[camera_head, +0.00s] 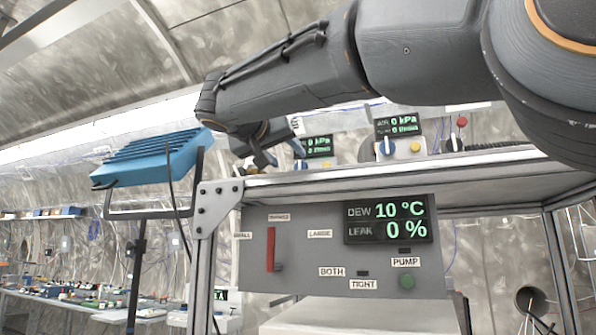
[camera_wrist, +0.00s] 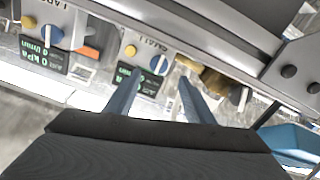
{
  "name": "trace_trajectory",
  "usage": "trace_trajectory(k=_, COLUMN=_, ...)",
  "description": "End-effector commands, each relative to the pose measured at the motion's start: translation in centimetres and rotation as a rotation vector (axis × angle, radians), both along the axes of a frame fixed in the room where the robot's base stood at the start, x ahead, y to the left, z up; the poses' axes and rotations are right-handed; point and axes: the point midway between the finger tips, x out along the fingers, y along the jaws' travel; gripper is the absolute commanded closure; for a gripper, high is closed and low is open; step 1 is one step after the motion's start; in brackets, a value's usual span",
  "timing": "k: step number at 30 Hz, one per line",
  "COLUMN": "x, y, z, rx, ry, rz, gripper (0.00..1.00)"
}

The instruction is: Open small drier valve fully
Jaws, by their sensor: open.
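In the wrist view, a panel labelled SMALL carries a round blue-and-white knob (camera_wrist: 158,65), a yellow button (camera_wrist: 130,51) and a green-lit display (camera_wrist: 121,77). I take this knob for the small drier valve; its exact setting is hard to read. My gripper (camera_wrist: 160,80) is open and empty, its two blue-grey fingers pointing toward this panel; I cannot tell the gap. A brass fitting (camera_wrist: 214,82) is right of the fingers. In the head view, my gripper (camera_head: 262,158) is above the bench's left end, left of the small display (camera_head: 318,146), which partly shows.
A second panel has a blue-and-white knob (camera_head: 387,147) and a kPa display (camera_head: 400,125). A blue lamp (camera_head: 150,160) stands left.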

Motion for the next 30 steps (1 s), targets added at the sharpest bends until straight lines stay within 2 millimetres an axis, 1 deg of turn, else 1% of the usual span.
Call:
trace_trajectory(k=5, x=1.9, y=-1.2, z=0.2, rx=0.000, ry=0.001, rz=-0.011, gripper=0.51)
trace_trajectory(k=10, x=4.5, y=-2.4, z=0.2, rx=-0.001, ry=0.002, rz=-0.014, gripper=0.51)
trace_trajectory(k=15, x=6.4, y=-3.0, z=0.2, rx=0.000, ry=0.001, rz=-0.012, gripper=0.51)
trace_trajectory(k=21, x=7.3, y=-3.1, z=0.0, rx=0.000, ry=0.000, rz=-0.007, gripper=0.51)
trace_trajectory(k=28, x=7.3, y=-3.0, z=0.0, rx=0.000, ry=0.001, rz=-0.005, gripper=0.51)
trace_trajectory(k=30, x=7.3, y=-3.0, z=0.0, rx=0.000, ry=0.001, rz=-0.005, gripper=0.63)
